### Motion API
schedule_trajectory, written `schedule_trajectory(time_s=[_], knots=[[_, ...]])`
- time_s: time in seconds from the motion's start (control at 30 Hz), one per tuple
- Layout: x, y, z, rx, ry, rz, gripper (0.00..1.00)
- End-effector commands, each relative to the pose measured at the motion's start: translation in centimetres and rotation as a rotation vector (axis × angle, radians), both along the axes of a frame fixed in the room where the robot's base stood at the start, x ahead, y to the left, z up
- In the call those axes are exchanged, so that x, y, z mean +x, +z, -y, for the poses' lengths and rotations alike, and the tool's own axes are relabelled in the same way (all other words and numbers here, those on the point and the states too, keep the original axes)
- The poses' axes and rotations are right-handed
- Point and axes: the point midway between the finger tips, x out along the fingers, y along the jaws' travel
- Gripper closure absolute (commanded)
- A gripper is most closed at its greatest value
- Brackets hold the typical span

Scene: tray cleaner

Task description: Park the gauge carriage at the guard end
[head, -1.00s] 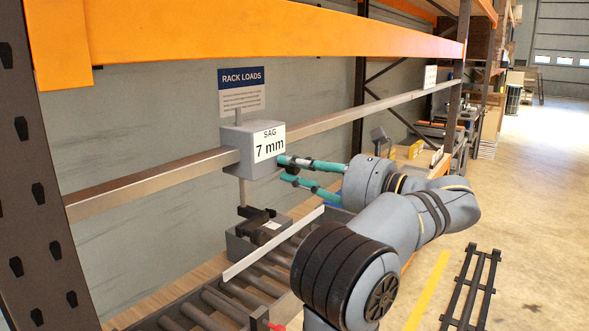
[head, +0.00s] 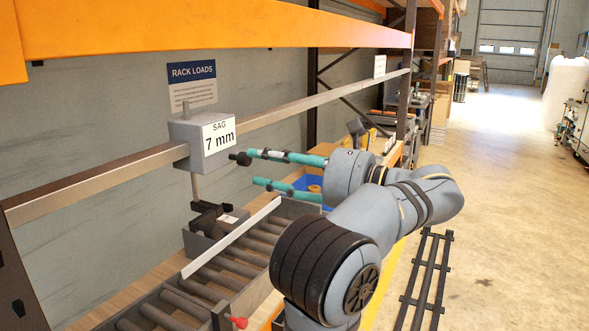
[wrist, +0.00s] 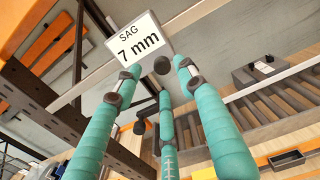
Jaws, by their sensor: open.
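The gauge carriage (head: 188,148) is a grey box on a long metal rail (head: 110,183), with a white label reading "SAG 7 mm". A dark round knob (head: 240,158) sticks out from its front right. The label (wrist: 137,44) and the knob (wrist: 162,65) also show in the wrist view. My gripper (head: 252,168) has teal fingers, spread open and empty, just right of the carriage. In the wrist view my gripper (wrist: 158,78) has its fingertips around the near side of the knob, not closed on it. I cannot tell whether any finger touches it.
A roller conveyor (head: 215,280) with a light side rail runs below. A dark bracketed block (head: 208,225) stands under the carriage. An orange beam (head: 220,30) crosses above. A small white sign (head: 380,66) sits by the rail's far part. A blue bin (head: 308,183) lies behind my gripper.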

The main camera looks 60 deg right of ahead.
Motion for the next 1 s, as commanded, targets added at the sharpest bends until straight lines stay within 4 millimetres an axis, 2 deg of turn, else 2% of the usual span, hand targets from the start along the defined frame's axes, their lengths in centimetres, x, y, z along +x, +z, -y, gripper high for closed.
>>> schedule_trajectory(time_s=[0.03, 0.2, 0.4, 1.0], knots=[[-1.3, 0.0, 0.2, 0.001, -0.005, 0.001, 0.6], [-4.3, 0.0, 0.4, 0.0, -0.003, 0.0, 0.6], [-6.2, 0.0, 0.5, -0.001, 0.0, 0.0, 0.6], [-6.6, 0.0, 0.5, -0.001, 0.001, 0.0, 0.6]])
